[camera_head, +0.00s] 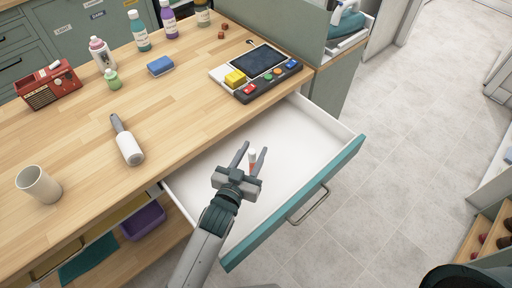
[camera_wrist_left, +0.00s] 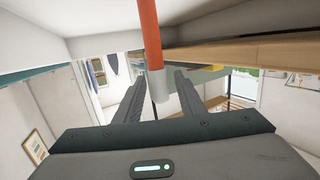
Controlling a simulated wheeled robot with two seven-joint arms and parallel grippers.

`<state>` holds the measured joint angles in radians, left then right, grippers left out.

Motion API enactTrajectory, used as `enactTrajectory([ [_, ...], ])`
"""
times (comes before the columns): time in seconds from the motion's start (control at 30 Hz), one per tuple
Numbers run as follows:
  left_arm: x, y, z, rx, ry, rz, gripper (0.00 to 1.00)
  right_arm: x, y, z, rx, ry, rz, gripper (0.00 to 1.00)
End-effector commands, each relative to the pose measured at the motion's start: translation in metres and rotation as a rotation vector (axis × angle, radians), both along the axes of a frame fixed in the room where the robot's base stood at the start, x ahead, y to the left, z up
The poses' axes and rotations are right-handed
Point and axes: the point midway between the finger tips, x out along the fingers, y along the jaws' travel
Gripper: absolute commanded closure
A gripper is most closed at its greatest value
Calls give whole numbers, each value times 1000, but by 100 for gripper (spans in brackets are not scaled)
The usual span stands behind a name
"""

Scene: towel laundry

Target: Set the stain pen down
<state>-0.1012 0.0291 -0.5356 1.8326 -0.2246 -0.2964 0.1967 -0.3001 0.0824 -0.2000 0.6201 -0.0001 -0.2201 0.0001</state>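The stain pen (camera_head: 252,157) is a slim stick with a white end and a red part, seen at my left gripper over the open drawer. In the left wrist view the pen (camera_wrist_left: 150,40) is orange-red with a pale grey end and runs out of the top of the picture. My left gripper (camera_head: 251,157) is open, its two fingers spread on either side of the pen. The wrist view shows gaps beside the pen between the fingers (camera_wrist_left: 158,88). I cannot tell whether the pen touches the drawer floor. My right gripper is not in view.
The white-lined drawer (camera_head: 314,138) is pulled out and looks otherwise empty. On the wooden counter (camera_head: 185,120) are a lint roller (camera_head: 127,142), a cup (camera_head: 39,184), a blue sponge (camera_head: 161,66), a red radio (camera_head: 48,86), several bottles and a button panel (camera_head: 262,74).

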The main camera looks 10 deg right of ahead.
Motion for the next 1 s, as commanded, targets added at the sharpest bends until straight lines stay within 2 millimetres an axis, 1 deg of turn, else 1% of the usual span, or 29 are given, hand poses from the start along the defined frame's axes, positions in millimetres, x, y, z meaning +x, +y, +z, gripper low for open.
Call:
enactTrajectory([
  [0.03, -7, 4, -2, 0, 1, 0, 64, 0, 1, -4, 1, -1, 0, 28],
  [0.13, -19, 9, 0, 1, 2, 0, 64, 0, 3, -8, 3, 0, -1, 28],
  [0.33, -34, 17, 4, 1, 0, 0, 64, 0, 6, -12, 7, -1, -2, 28],
  [0.5, -37, 19, 5, 1, 0, 0, 64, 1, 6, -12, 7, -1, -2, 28],
  [1.0, -37, 19, 5, 0, 1, 0, 64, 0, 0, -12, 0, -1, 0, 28],
])
